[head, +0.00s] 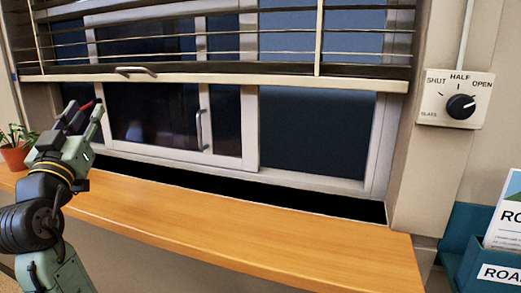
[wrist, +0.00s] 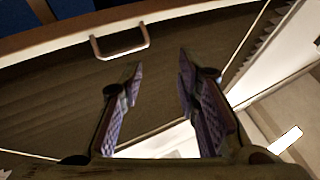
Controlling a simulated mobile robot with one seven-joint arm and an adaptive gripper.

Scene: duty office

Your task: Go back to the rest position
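My gripper (head: 84,112) is at the left in the head view, raised above the wooden sill and in front of the window. In the wrist view its two fingers (wrist: 158,85) stand apart with nothing between them, so it is open and empty. The blind (head: 215,82) hangs across the upper part of the window, its bottom rail tilted in the picture. The rail's handle (head: 136,71) is to the upper right of my gripper. A similar handle (wrist: 120,42) shows beyond the fingertips in the wrist view, apart from them.
The wooden sill (head: 250,235) is largely bare. A potted plant (head: 15,150) stands at its left end, close to my arm. A wall dial (head: 460,106) marked SHUT, HALF and OPEN is at the right, pointing towards OPEN. A teal leaflet holder (head: 470,262) is at the lower right.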

